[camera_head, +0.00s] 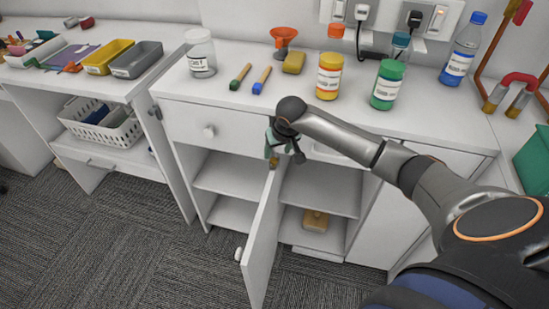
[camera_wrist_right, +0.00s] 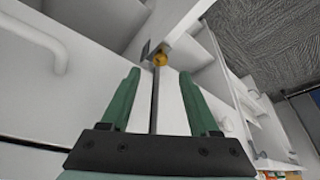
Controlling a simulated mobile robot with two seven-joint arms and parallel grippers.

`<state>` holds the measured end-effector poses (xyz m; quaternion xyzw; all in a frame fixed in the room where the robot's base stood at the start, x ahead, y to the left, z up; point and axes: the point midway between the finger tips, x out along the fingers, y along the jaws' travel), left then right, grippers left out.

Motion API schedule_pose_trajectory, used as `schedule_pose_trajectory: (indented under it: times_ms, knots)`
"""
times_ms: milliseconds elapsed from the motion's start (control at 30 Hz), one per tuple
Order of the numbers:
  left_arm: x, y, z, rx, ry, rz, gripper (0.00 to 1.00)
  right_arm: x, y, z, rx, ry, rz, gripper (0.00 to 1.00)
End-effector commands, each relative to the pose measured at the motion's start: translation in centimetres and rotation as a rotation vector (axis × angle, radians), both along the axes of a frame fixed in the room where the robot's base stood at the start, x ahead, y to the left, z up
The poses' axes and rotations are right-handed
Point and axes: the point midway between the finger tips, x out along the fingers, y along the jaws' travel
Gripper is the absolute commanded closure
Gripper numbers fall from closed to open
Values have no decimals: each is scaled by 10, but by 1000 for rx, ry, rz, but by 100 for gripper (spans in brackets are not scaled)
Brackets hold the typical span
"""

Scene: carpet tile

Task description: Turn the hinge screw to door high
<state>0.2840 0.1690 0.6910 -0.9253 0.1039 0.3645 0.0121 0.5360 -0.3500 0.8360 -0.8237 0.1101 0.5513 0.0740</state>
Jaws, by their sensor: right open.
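The open cabinet door (camera_head: 262,240) swings out from the middle of the white cabinet. A small brass-yellow hinge screw (camera_head: 274,161) is at its upper hinge end. The screw also shows in the right wrist view (camera_wrist_right: 160,59), just beyond the fingertips. My right gripper (camera_head: 271,150) is at the top of the door, close to the screw. In the right wrist view its green fingers (camera_wrist_right: 158,90) are apart. A thin grey rod (camera_wrist_right: 154,105) runs between them toward the screw; I cannot tell whether the rod touches it. My left gripper is not in view.
The counter above holds a yellow jar (camera_head: 329,80), a green jar (camera_head: 387,88) and two markers. A sponge-like block (camera_head: 316,220) lies inside the cabinet. Carpet in front is clear.

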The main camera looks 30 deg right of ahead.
Motion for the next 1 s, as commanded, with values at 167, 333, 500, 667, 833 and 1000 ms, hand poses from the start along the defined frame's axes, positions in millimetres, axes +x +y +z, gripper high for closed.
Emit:
schedule_pose_trajectory:
  times_ms: [167,333,500,667,833,1000]
  knots:
    - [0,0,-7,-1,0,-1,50,12,-3,-32,-2,0,-1,38]
    - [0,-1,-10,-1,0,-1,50,19,-5,-47,-1,-2,0,38]
    - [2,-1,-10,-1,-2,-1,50,21,-5,-52,-2,-3,2,38]
    - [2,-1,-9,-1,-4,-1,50,21,-6,-52,-2,-3,2,38]
    - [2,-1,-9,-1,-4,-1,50,21,-6,-52,-1,-2,2,48]
    - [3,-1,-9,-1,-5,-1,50,21,-6,-52,-2,-1,1,68]
